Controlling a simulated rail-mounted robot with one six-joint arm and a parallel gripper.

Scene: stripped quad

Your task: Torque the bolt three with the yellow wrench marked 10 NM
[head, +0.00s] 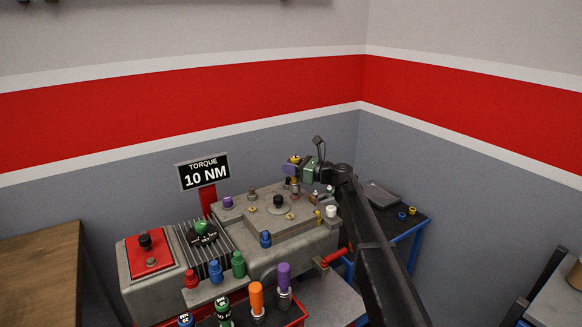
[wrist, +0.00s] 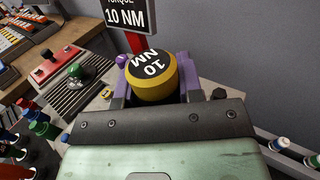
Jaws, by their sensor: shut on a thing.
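The yellow wrench (wrist: 153,78) has a black round top marked 10 NM. My gripper (wrist: 155,90) has purple fingers shut around its head. In the head view, the wrench's yellow head (head: 294,158) shows at my gripper (head: 292,168), above the right part of the grey machine block (head: 235,236). The wrench's lower end is hidden in the wrist view and too small in the head view to tell whether it touches a bolt. Several small bolts and fittings sit on the block's raised plate (head: 262,219). I cannot tell which is bolt three.
A sign reading TORQUE 10 NM (head: 203,173) stands behind the block on a red post. Several coloured-handled tools, including an orange one (head: 256,297) and a purple one (head: 284,277), stand in front. A blue-framed cart (head: 412,226) is at right, a wooden table (head: 42,272) at left.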

